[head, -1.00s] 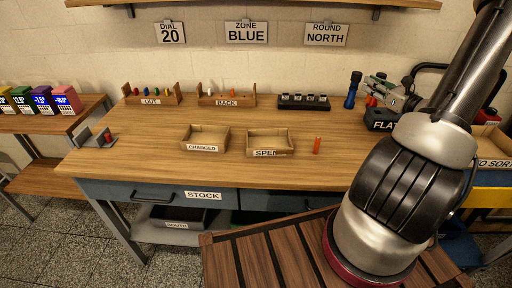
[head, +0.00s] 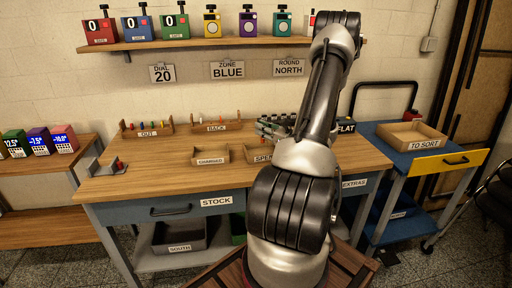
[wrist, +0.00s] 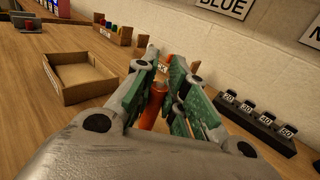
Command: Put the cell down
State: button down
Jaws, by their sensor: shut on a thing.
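The orange cell (wrist: 152,104) is a small cylinder between the green-padded fingers of my gripper (wrist: 163,72) in the wrist view. My gripper is shut on it, and the fingers cover part of its sides. In the head view my gripper (head: 274,127) is over the back of the wooden bench, behind the tray labelled SPEN, its last letters covered by my arm (head: 263,158). The cell cannot be made out there. The CHARGED tray (head: 211,162) is left of it.
A dark block with numbered pieces (wrist: 255,125) stands right of my gripper. The OUT rack (head: 147,134) and BACK rack (head: 215,128) stand along the wall. The bench's front left (head: 140,182) is clear. A blue cart with the TO SORT tray (head: 412,145) is at right.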

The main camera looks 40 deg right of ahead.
aim_at(262, 142)
jog(key=shift+f, duration=2.65)
jog(key=shift+f, duration=0.1)
jog(key=c, duration=1.5)
grip_release()
jog(key=shift+o, duration=0.2)
